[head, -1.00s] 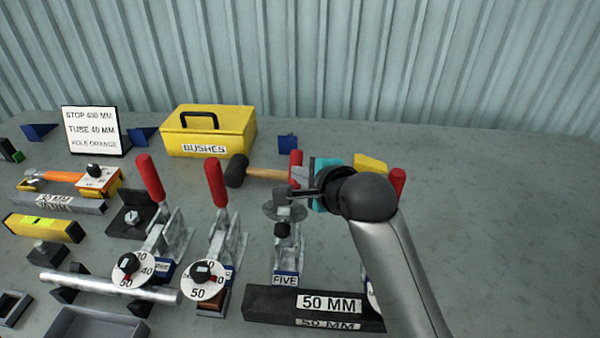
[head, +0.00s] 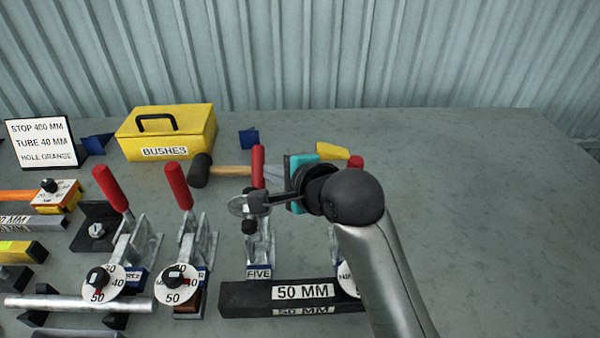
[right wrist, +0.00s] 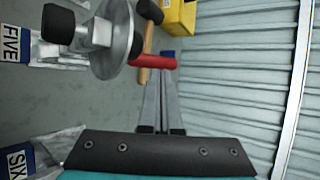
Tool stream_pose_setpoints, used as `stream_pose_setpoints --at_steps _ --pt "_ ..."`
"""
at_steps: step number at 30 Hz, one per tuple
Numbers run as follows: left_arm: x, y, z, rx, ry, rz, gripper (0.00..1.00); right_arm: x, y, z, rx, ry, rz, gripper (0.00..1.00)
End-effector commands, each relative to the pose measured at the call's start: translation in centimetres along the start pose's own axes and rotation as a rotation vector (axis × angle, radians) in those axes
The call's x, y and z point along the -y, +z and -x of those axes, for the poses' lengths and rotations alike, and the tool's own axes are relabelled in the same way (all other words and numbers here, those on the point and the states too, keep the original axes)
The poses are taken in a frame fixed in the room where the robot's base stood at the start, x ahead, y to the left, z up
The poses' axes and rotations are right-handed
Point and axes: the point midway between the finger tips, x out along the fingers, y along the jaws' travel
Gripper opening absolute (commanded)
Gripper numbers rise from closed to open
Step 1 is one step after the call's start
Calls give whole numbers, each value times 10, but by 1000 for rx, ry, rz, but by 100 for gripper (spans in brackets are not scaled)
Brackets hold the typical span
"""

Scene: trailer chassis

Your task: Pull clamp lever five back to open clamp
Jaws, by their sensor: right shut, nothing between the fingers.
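Clamp five, with its blue FIVE label (head: 258,273), stands behind the 50 MM block. The clamp's round metal disc (right wrist: 113,40) and black knob (right wrist: 58,24) are left of the fingers there. My left gripper is not in view.
Two clamps with red levers (head: 112,188) (head: 178,185) stand to the left. The 50 MM block (head: 240,297) lies in front. A mallet (head: 200,170) and yellow BUSHES box (head: 170,130) are behind. Another red lever (head: 356,162) shows behind my arm. The bench's right side is clear.

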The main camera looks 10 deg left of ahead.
Motion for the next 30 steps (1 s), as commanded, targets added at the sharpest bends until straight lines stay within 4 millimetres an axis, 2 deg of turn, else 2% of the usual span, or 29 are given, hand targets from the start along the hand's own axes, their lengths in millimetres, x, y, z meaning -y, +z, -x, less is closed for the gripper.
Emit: stream_pose_setpoints --at_steps 9,15,21,30 --pt "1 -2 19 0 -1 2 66 2 1 56 1 -1 -1 0" --pt "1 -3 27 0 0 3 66 1 0 85 0 0 0 0" --pt "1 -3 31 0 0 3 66 0 0 100 0 1 0 0" --pt "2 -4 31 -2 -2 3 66 0 0 103 0 1 0 0"
